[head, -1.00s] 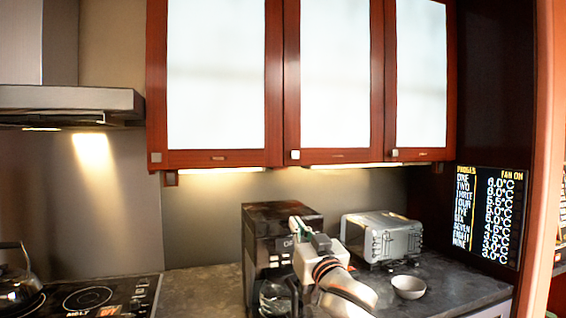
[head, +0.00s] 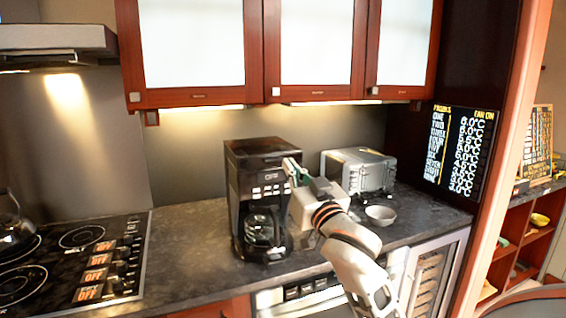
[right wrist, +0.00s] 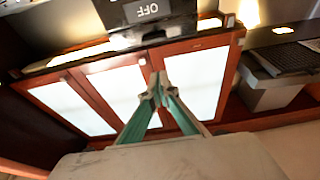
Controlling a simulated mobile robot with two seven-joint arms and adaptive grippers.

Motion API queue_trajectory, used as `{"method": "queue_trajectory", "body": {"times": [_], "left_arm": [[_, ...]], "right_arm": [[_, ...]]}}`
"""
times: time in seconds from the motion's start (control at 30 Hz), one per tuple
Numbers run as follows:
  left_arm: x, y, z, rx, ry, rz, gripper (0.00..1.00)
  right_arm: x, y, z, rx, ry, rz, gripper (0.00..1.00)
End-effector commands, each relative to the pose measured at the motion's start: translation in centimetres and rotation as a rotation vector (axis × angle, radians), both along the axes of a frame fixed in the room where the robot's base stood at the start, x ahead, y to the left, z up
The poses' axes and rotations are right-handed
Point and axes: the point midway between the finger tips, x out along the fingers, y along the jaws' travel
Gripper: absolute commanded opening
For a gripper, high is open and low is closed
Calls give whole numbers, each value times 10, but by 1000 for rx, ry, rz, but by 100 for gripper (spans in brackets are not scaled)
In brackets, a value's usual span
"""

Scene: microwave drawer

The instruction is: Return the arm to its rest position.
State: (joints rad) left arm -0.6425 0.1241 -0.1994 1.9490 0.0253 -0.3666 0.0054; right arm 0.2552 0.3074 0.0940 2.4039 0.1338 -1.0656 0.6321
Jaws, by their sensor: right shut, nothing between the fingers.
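My right arm comes up from the bottom of the head view, and its gripper (head: 290,168) is in front of the right side of the black coffee maker (head: 262,160). In the right wrist view, the two teal fingers of the gripper (right wrist: 155,80) come together at their tips with nothing between them. An "OFF" label on a dark panel (right wrist: 148,12) shows upside down above the fingertips. I cannot tell from the frames whether the gripper touches the coffee maker. My left gripper is not in view.
A silver toaster oven (head: 358,170) and a grey bowl (head: 380,215) stand on the dark counter (head: 190,245) to the right. A black cooktop (head: 75,260) with a kettle (head: 14,232) is at the left. Red-framed wall cabinets (head: 190,100) hang above. The counter between cooktop and coffee maker is clear.

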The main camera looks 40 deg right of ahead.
Motion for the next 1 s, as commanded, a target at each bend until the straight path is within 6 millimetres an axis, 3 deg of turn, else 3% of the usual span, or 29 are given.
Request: {"method": "queue_trajectory", "body": {"times": [0.27,0.37,0.43,0.57,0.73,0.87,1.0], "left_arm": [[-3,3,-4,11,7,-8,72],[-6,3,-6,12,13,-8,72],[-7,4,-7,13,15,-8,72],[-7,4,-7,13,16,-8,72],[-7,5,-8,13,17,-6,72],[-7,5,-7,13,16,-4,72],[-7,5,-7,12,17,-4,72]], "right_arm": [[-4,1,-3,0,2,0,0],[0,5,-17,-7,26,9,0],[6,11,-43,-17,69,23,0],[16,31,-118,-49,186,70,0],[10,63,-232,-91,350,145,0],[-12,89,-317,-114,465,204,0],[-51,118,-401,-131,580,270,0]]}}
